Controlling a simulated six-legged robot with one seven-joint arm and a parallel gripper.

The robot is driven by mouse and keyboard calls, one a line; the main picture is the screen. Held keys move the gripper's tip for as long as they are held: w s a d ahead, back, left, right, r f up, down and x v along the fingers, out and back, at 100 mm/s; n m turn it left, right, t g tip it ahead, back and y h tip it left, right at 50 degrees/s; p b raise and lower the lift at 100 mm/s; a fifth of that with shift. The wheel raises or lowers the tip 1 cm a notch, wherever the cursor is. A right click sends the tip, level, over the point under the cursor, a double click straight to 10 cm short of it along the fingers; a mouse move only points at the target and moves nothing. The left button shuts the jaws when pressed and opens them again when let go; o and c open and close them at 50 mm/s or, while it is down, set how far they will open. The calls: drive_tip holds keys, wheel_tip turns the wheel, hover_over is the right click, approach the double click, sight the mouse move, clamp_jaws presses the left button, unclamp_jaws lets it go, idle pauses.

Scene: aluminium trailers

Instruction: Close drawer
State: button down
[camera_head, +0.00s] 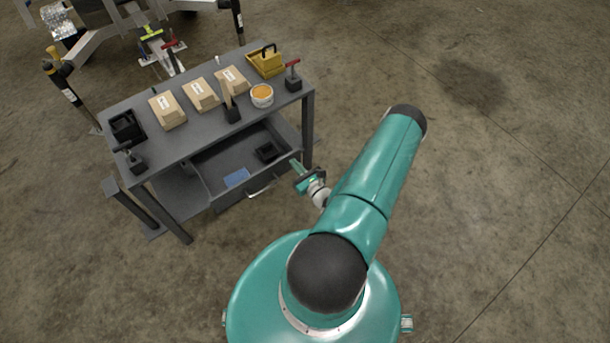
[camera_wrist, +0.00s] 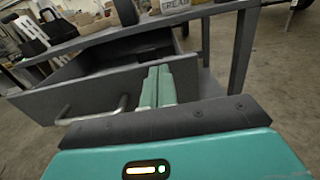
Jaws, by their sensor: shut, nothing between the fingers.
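The drawer (camera_head: 222,179) of the grey workbench stands pulled out toward me. Inside it lie a blue flat item (camera_head: 237,177) and a small black box (camera_head: 267,152). Its front has a metal bar handle (camera_head: 263,188). My gripper (camera_head: 297,165) is at the right end of the drawer front. In the wrist view, the shut fingers of my gripper (camera_wrist: 158,70) reach over or beside the drawer front (camera_wrist: 90,93), to the right of the handle (camera_wrist: 92,115). Nothing is between the fingers. I cannot tell whether they touch the drawer.
The workbench top (camera_head: 185,137) holds several cardboard boxes, a yellow tool tray (camera_head: 265,62), an orange-topped tub (camera_head: 262,95) and black holders. A bench leg (camera_head: 308,130) stands just behind my gripper. The concrete floor to the right is clear.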

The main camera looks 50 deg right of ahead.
drive_tip(key=shift+x, duration=0.9)
drive_tip(key=x, duration=1.6)
drive_tip(key=shift+w+d+f, duration=0.1)
drive_tip(key=shift+w, duration=0.15)
